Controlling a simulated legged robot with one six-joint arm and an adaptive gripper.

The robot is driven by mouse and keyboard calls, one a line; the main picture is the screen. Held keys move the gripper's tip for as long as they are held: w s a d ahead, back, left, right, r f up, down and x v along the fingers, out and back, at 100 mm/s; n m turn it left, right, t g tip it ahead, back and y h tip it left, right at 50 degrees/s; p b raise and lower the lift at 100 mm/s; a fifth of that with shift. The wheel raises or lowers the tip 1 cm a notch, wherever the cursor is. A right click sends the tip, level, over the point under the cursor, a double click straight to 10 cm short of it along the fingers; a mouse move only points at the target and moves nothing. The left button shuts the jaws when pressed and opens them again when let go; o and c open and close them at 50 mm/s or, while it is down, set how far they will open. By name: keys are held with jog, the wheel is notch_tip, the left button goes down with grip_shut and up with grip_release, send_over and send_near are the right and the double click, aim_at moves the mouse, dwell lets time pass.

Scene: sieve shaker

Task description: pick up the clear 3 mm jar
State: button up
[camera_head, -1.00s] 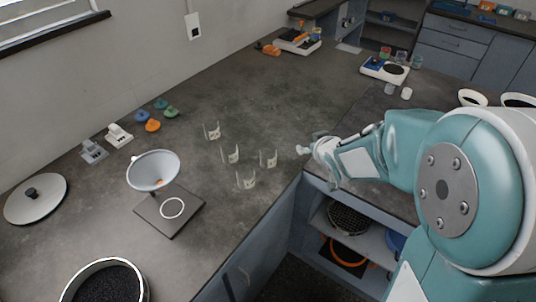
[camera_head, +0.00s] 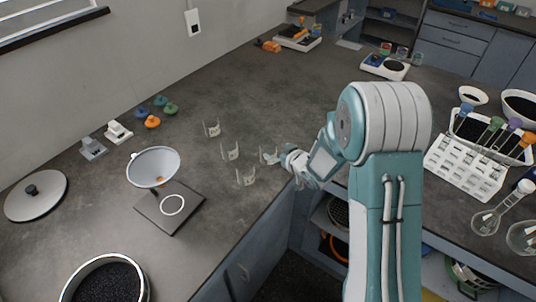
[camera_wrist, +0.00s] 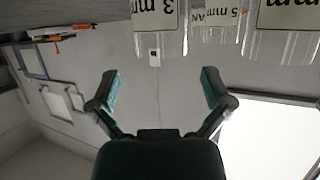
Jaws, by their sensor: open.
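The clear 3 mm jar (camera_wrist: 159,38) shows upside down at the top of the wrist view, its white label reading "3 mm". It lies ahead of my gripper (camera_wrist: 161,88), sideways between the two spread fingers and apart from them. The gripper is open and empty. In the head view my gripper (camera_head: 285,157) is low over the counter, close beside the rightmost clear jar (camera_head: 268,157) of a small group. The labels are too small to read there, so I cannot tell for sure which one is the 3 mm jar.
A 5 mm jar (camera_wrist: 215,40) and another labelled jar (camera_wrist: 283,45) stand beside it. Other clear jars (camera_head: 230,152) stand close by on the counter (camera_head: 300,100). A funnel (camera_head: 153,164) stands left. A tube rack (camera_head: 467,165) stands right.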

aim_at(268, 147)
jog(key=x, duration=0.6)
jog(key=shift+s, duration=0.1)
jog(key=c, duration=1)
